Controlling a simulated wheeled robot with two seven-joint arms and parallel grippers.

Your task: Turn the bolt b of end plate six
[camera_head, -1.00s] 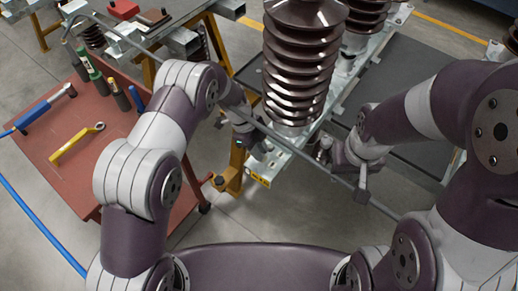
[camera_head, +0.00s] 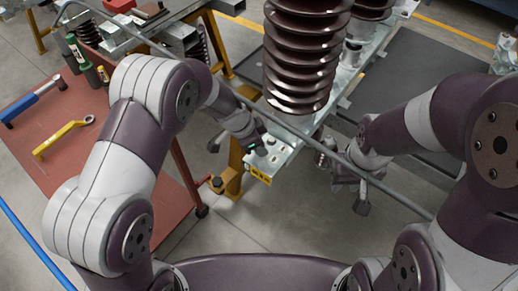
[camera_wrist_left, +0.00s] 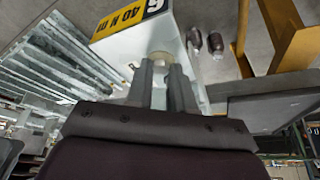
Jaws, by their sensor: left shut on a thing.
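End plate six (camera_head: 283,163) is a pale metal plate under the brown ribbed insulator, with a yellow label (camera_head: 257,176). In the left wrist view its label (camera_wrist_left: 120,17) reads "40 N m" beside a 6. My left gripper (camera_head: 259,150) is at the plate's near left corner. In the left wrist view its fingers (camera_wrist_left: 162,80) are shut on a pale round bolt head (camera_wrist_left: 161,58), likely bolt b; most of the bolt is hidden. My right gripper (camera_head: 348,182) is right of the plate by a long grey bar; its fingers are unclear.
The brown insulator (camera_head: 300,60) rises behind the plate. A long grey bar (camera_head: 318,147) crosses in front of it. A yellow stand (camera_head: 232,172) is below. A red table (camera_head: 105,125) at left holds a yellow wrench (camera_head: 64,136) and blue-handled tool (camera_head: 34,104).

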